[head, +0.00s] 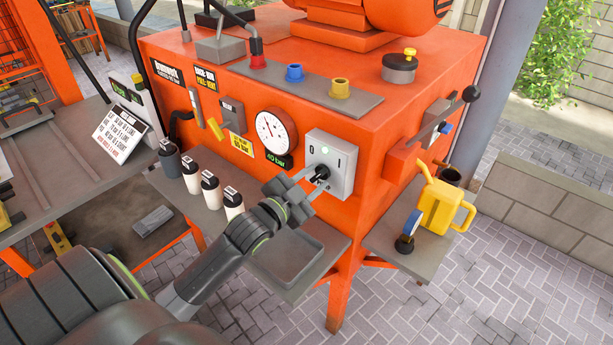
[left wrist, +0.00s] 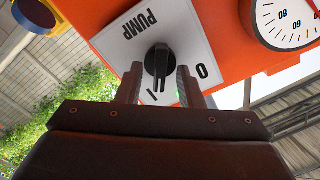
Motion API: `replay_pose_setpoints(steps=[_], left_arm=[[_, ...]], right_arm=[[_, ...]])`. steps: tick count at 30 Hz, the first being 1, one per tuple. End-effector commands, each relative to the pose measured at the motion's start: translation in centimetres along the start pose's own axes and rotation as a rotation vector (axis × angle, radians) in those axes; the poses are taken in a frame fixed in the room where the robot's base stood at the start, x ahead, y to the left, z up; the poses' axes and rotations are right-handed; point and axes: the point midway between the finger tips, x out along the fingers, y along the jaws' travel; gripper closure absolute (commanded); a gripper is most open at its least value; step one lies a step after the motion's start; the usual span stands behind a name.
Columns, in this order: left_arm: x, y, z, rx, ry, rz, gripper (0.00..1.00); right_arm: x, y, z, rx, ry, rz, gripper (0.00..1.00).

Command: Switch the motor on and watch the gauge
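The motor switch is a grey box (head: 328,165) with a black rotary knob (head: 321,172) and the marks 0 and I, on the front of the orange machine. In the left wrist view its plate reads PUMP, and the knob (left wrist: 157,62) stands between my fingers. My left gripper (head: 308,187) is at the knob with its fingers apart on either side; narrow gaps seem to show beside the knob. The white round gauge (head: 276,132) is left of the switch, above a green 40 bar label; its needle is too small to read. Part of the gauge (left wrist: 288,20) shows in the left wrist view. My right gripper is out of view.
A shelf with several dark-capped bottles (head: 211,188) and a grey tray (head: 288,258) lies below the switch. A side shelf at right holds a yellow can (head: 445,206). Red, blue and yellow fittings (head: 295,73) sit on the machine's top.

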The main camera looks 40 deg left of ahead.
Motion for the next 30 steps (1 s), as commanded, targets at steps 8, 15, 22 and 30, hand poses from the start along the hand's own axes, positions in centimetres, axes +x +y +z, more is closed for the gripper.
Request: replay_pose_setpoints(steps=[8,15,22,30], left_arm=[[-2.8,0.1,0.2,0.003,-0.003,0.002,0.66],[-7.4,0.0,0.1,0.003,-0.004,0.002,0.66],[-11.0,0.0,0.0,0.003,-0.004,0.001,0.66],[-13.6,-0.1,0.1,0.002,-0.003,-0.002,0.66]], right_arm=[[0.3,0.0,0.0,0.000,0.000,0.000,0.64],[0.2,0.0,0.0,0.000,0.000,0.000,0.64],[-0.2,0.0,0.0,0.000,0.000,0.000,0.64],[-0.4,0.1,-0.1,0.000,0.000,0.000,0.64]])
